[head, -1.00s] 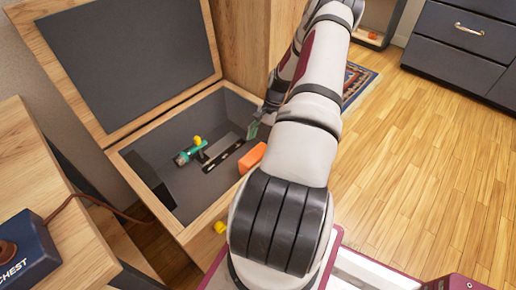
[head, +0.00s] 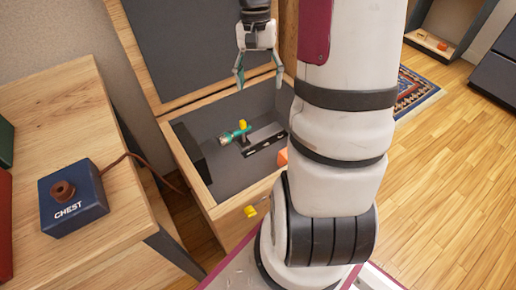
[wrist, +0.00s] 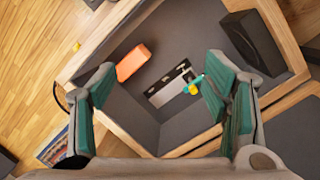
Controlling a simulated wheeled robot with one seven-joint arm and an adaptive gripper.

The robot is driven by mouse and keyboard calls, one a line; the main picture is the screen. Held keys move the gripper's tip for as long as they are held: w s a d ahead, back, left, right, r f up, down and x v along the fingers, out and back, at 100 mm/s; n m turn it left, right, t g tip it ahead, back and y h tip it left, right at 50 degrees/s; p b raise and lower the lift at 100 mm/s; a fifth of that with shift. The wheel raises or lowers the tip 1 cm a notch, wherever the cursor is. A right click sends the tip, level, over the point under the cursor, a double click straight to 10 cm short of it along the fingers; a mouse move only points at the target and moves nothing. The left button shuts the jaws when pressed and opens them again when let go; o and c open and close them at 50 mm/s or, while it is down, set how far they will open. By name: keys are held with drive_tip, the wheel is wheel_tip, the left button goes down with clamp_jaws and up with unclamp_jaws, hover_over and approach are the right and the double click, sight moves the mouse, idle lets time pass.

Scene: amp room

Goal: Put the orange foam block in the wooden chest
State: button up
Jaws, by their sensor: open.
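The wooden chest (head: 206,187) stands with its lid up and its dark inside in view. The orange foam block (wrist: 132,62) lies on the chest's floor near one wall in the wrist view. In the head view only a sliver of the block (head: 283,157) shows, the rest hidden behind my arm. My gripper (head: 259,84) is open and empty above the chest, near its raised lid. In the wrist view its two fingers (wrist: 158,108) are spread wide, with the chest below and nothing between the pads.
A teal and yellow tool (head: 236,133) and a flat black and grey piece (head: 264,147) lie inside the chest. A black box (head: 191,150) is at its left wall. A desk with a blue CHEST button box (head: 72,205) stands left.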

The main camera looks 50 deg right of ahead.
drive_tip(key=s+a+r+n+h, duration=0.1)
drive_tip(key=s+a+r+n, duration=0.3)
drive_tip(key=a, duration=0.4)
drive_tip(key=s+a+r+n+h, duration=0.1)
drive_tip(key=s+a+r, duration=0.3)
drive_tip(key=a+r, duration=0.3)
drive_tip(key=s+a+n+t, duration=0.1)
drive_tip(key=s+a+n, duration=0.2)
drive_tip(key=s, duration=0.3)
drive_tip(key=s+a+n+t, duration=0.1)
drive_tip(key=s+a+n, duration=0.2)
drive_tip(key=s+a, duration=0.2)
drive_tip(key=shift+s+a+y, duration=0.35)
drive_tip(key=shift+s+y, duration=0.05)
drive_tip(key=shift+s, duration=0.7)
wheel_tip(320, 180, up, 28)
drive_tip(key=t+p, duration=0.4)
drive_tip(key=p, duration=2.2)
drive_tip(key=shift+d, duration=0.3)
